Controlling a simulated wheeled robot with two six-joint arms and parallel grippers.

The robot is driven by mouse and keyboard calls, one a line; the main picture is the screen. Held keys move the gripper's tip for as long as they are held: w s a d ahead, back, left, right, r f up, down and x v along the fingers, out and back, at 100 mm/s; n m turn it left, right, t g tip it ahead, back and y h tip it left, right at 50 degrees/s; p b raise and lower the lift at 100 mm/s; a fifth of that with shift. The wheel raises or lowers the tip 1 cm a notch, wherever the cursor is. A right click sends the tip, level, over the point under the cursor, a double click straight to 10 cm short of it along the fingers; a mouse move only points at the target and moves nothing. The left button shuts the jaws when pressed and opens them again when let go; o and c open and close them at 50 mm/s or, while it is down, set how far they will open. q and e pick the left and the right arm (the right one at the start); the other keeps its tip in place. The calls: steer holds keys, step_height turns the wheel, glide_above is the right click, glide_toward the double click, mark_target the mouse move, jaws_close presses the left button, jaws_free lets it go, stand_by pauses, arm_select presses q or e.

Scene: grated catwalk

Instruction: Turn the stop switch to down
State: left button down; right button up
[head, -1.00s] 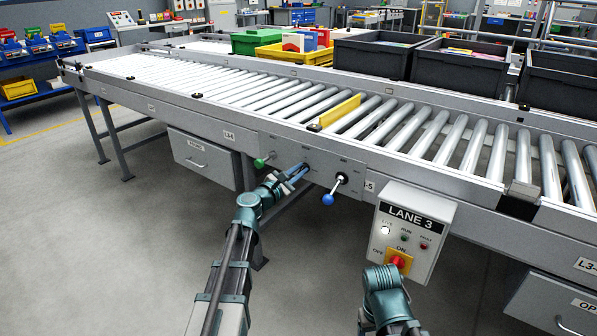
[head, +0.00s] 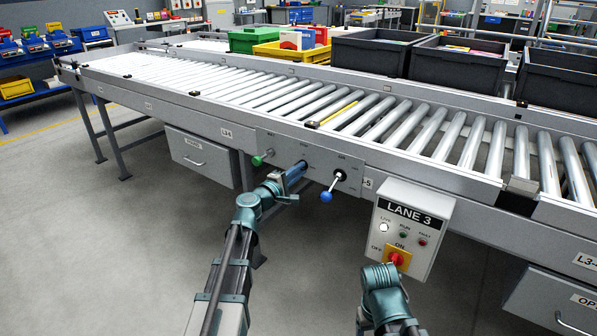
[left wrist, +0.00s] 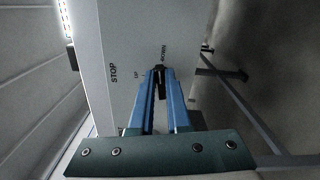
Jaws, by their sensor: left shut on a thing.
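The stop switch (left wrist: 160,84) is a small black lever on the conveyor's grey side panel, with the labels STOP, UP and DOWN around it in the left wrist view. It points close to the DOWN label. My left gripper (head: 301,167) is shut on it, its blue fingers (left wrist: 161,76) on either side of the lever. In the head view the gripper hides the switch. The yellow stop bar (head: 338,115) lies low between the rollers, only a thin strip showing. My right arm is in front of the lane box; its fingers do not show.
A green-knobbed lever (head: 258,160) is left of my left gripper and a blue-knobbed lever (head: 327,196) right of it. The LANE 3 box (head: 411,225) has a red rotary switch (head: 397,259). Black crates (head: 375,60) stand behind the rollers. The floor at left is clear.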

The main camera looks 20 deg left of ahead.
arm_select(q)
steer(key=shift+f+m, duration=0.15)
steer(key=shift+m, duration=0.95)
steer(key=c, duration=0.9)
jaws_free()
steer(key=v, duration=1.4)
steer(key=shift+d, duration=0.1)
